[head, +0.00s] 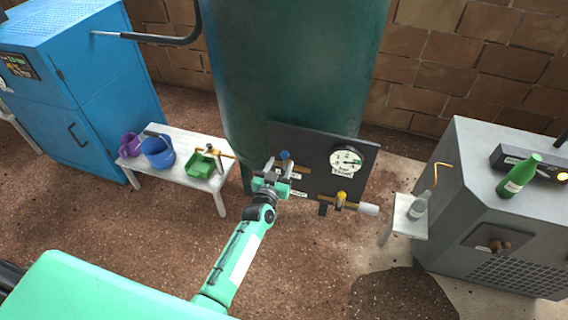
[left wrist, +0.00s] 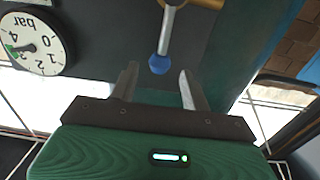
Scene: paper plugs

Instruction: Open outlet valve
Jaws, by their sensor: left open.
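A dark panel (head: 312,151) on the green tank (head: 295,70) carries a gauge (head: 346,160) and valves. One valve lever has a blue knob (head: 285,155); in the left wrist view this knob (left wrist: 158,64) ends a grey lever (left wrist: 169,30) from a brass fitting. A brass valve with a yellow handle (head: 341,197) sits lower right on the panel. Labels there are too small to read surely. My left gripper (head: 279,168) is open and empty at the panel; in the left wrist view its fingertips (left wrist: 158,76) straddle the space just short of the blue knob. My right gripper is out of view.
A white bench (head: 178,142) at left holds a purple cup, a blue pot (head: 158,152) and a green bin (head: 205,168). A small stand (head: 408,226) with a bottle and a grey cabinet (head: 460,205) are at right. A dark patch (head: 402,295) marks the floor.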

